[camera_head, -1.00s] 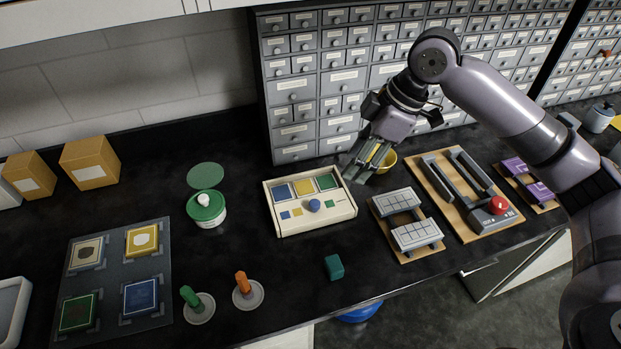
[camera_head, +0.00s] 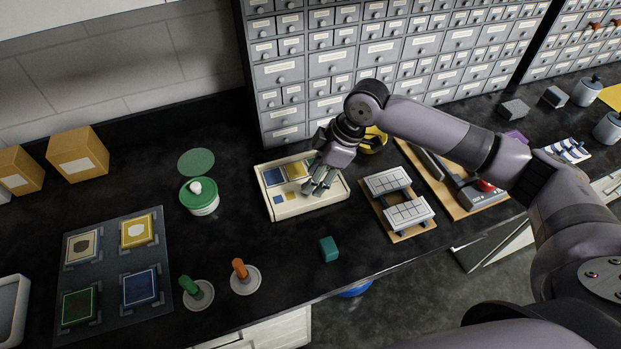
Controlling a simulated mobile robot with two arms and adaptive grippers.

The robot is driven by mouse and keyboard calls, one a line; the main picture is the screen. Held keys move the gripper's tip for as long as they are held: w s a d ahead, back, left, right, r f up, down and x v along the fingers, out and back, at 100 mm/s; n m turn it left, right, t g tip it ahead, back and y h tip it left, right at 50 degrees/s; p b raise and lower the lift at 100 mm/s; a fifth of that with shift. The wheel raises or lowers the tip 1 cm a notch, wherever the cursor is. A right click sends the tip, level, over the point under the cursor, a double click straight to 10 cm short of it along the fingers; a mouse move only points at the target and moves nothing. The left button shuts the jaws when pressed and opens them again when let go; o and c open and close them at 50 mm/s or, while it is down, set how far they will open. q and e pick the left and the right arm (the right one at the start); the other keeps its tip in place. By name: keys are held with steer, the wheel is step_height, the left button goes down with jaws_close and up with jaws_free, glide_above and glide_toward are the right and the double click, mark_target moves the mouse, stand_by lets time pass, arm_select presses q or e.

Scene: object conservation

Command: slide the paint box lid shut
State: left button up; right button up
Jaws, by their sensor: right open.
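The paint box (camera_head: 290,212) is a cream tray on the black counter, near the middle of the head view. Blue and yellow squares show in its left part. Its right part, where a green square and a round blue knob showed before, is hidden behind my right gripper (camera_head: 317,189). The right gripper is open, fingers pointing down over the right half of the box. I cannot tell whether the fingers touch the box or its lid. My left gripper is not in view.
Right of the box stands a wooden board with grey gridded blocks (camera_head: 408,213). A green-lidded tub (camera_head: 202,198) stands left. A teal cube (camera_head: 328,249) lies in front. Grey drawers (camera_head: 283,100) rise behind. The counter between tub and box is clear.

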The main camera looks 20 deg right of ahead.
steer(key=shift+x, duration=1.5)
jaws_close()
steer(key=shift+r, duration=0.1)
